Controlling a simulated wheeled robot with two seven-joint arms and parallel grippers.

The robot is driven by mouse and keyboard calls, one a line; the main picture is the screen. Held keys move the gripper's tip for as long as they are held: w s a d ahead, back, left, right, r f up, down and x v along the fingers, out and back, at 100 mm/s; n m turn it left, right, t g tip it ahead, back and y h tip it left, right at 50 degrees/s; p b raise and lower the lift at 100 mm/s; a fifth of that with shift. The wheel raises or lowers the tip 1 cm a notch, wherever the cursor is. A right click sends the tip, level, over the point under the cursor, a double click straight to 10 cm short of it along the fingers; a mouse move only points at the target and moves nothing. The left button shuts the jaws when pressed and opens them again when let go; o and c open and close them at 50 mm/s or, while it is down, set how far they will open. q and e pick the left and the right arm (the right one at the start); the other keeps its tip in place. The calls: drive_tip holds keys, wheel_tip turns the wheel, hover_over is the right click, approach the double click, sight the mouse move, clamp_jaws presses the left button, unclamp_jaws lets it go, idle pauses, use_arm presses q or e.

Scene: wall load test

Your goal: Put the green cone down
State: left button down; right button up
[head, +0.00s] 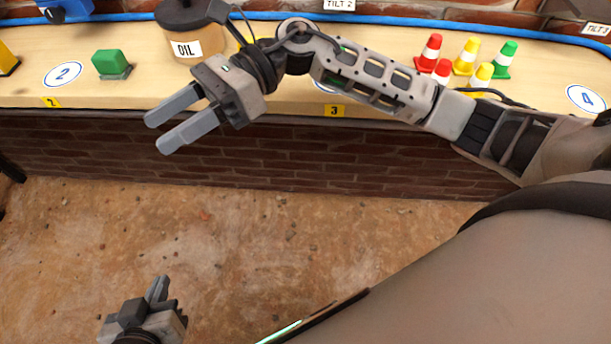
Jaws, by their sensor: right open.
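The green cone (506,60), with a white band, stands upright on the wooden ledge (400,45) at the right, beside the yellow and red cones. My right gripper (159,133) is open and empty, its two fingers apart, in front of the ledge at the left and far from the green cone. My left gripper (160,288) is low at the bottom left, over the dirt floor and well away from the ledge. Its fingers overlap in this view, so its opening does not show.
Two red cones (431,50) and two yellow cones (467,56) crowd the green cone's left. An OIL pot (190,45) and a green block (110,63) stand on the left of the ledge. A blue hose (400,20) runs along the back.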

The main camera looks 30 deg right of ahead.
drive_tip(key=w+d+f+m+t+h, duration=0.1)
drive_tip(key=d+f+m+t+h, duration=0.15)
drive_tip(key=m+t, duration=1.1)
drive_tip(key=w+d+f+m+t+h, duration=0.1)
drive_tip(key=w+d+f+m+t, duration=0.35)
drive_tip(key=m, duration=1.65)
drive_tip(key=s+d+f+m+g+h, duration=0.2)
drive_tip(key=s+d+f+m+h, duration=0.1)
drive_tip(key=s+f+m, duration=0.4)
drive_tip(key=s+d+f+m+g+h, duration=0.2)
drive_tip(key=s+d+f+m+h, duration=0.1)
drive_tip(key=s+f+m+h, duration=0.3)
wheel_tip(320, 180, down, 4)
drive_tip(key=s+m, duration=0.2)
drive_tip(key=m, duration=0.2)
drive_tip(key=shift+d+g, duration=0.15)
drive_tip(key=shift+g, duration=0.15)
drive_tip(key=shift+f+h, duration=0.1)
drive_tip(key=shift+h, duration=0.15)
